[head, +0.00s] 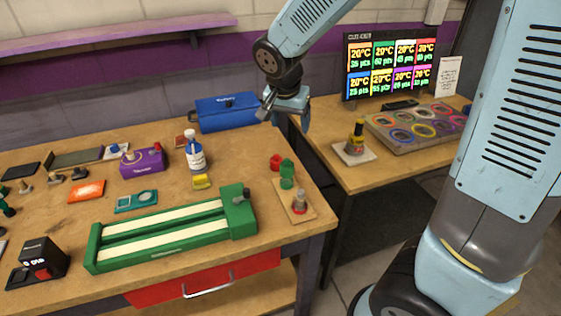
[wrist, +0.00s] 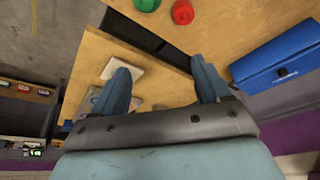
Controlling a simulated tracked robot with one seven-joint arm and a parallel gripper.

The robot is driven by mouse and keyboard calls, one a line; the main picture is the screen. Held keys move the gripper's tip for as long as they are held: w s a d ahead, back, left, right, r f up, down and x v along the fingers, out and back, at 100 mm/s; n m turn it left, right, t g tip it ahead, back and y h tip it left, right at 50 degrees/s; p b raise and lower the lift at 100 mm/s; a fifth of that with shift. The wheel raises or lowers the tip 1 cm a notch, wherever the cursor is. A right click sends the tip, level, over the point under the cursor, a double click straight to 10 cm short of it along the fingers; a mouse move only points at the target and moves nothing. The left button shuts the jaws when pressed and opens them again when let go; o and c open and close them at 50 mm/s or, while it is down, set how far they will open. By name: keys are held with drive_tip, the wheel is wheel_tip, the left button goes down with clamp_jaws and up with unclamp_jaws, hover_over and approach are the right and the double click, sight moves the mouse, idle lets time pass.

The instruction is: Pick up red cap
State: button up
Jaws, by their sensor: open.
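The red cap (head: 275,162) stands on the wooden bench near its right edge, just left of a green piece (head: 287,168). In the wrist view the red cap (wrist: 183,12) shows at the top, beside a green round piece (wrist: 147,4). My gripper (head: 285,116) is above the back right part of the bench, higher than the cap and apart from it. In the wrist view my gripper's two fingers (wrist: 161,72) are spread, with nothing held between them.
A small board (head: 281,196) with a grey and red piece is in front of the cap. A blue case (head: 226,112) lies behind. A white and blue bottle (head: 195,155) stands to the left. A gap separates the bench from the right table (head: 375,175).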

approach(275, 155)
drive_tip(key=s+r, duration=0.1)
drive_tip(key=r, duration=0.1)
drive_tip(key=shift+m+h, duration=0.3)
drive_tip(key=shift+m, duration=0.1)
drive_tip(key=shift+a+x, duration=0.2)
drive_tip(key=shift+x, duration=3.25)
drive_tip(key=shift+a+x, duration=0.2)
drive_tip(key=shift+x, duration=3.25)
drive_tip(key=shift+w, duration=0.1)
drive_tip(key=c, duration=1)
